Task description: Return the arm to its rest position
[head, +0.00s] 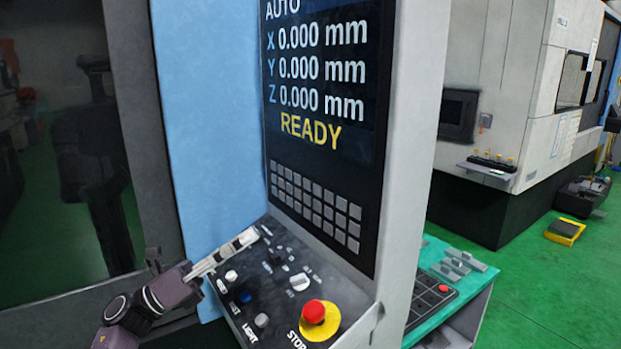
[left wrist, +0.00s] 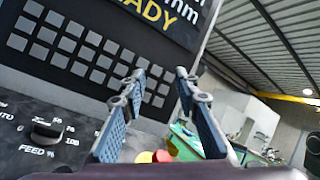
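My left gripper (head: 247,237) reaches in from the lower left in the head view, over the left part of the machine's control panel (head: 258,322). In the left wrist view its two fingers (left wrist: 161,76) stand apart with nothing between them. The fingers are in front of the button grid and the panel's right side. I cannot tell from the head view whether the fingertips touch the panel. My right arm and gripper do not show.
The panel carries a red stop button (head: 314,312), a white knob (head: 299,282) and other buttons close to the gripper. The screen (head: 318,80) reads READY above a keypad. A dark glass door (head: 60,150) stands left. A green-topped cart (head: 463,275) stands right, with open floor beyond.

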